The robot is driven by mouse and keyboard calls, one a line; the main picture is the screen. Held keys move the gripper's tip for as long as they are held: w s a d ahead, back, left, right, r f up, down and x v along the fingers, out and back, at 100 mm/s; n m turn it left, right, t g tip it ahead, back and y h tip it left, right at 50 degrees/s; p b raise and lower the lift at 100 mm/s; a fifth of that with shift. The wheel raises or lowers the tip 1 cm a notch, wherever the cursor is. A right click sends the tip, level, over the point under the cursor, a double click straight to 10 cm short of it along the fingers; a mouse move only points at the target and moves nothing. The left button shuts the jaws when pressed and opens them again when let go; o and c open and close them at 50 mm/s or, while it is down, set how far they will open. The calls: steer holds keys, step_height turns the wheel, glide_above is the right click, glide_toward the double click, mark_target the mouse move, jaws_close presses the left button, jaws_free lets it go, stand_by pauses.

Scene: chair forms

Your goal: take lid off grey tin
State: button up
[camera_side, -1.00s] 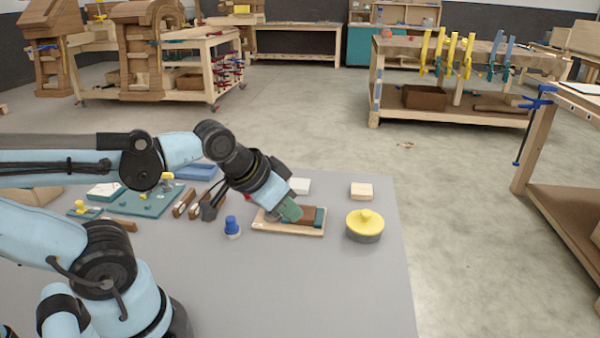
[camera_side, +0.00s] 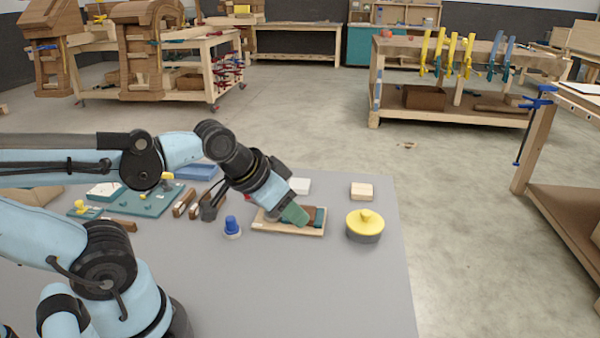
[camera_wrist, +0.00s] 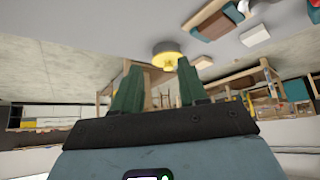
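The grey tin (camera_side: 365,236) stands upright near the right edge of the grey table. Its yellow lid (camera_side: 365,219), with a raised knob, sits on top of it. In the wrist view the yellow lid (camera_wrist: 166,58) and the grey tin (camera_wrist: 165,46) show beyond the fingertips, upside down in the picture. My gripper (camera_side: 302,222) is to the left of the tin, over a wooden tray, apart from the tin. In the wrist view its two green fingers (camera_wrist: 157,78) are spread apart with nothing between them.
The wooden tray (camera_side: 262,226) with brown and green pieces lies below my gripper. A blue-topped bottle (camera_side: 232,227) stands left of it. A pale wooden block (camera_side: 361,191) lies behind the tin. The table in front of the tin is clear.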

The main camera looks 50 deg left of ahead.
steer(key=o, duration=1)
steer(key=w+r+m+g, duration=0.3)
steer(key=w+r+m, duration=0.15)
steer(key=w, duration=0.45)
steer(key=m+g+h, duration=0.1)
steer(key=m+g, duration=0.2)
steer(key=m, duration=0.2)
glide_above(366, 212)
steer(key=shift+n, duration=0.25)
step_height(366, 212, down, 10)
steer(key=shift+w+f, duration=0.1)
steer(key=shift+f, duration=2.6)
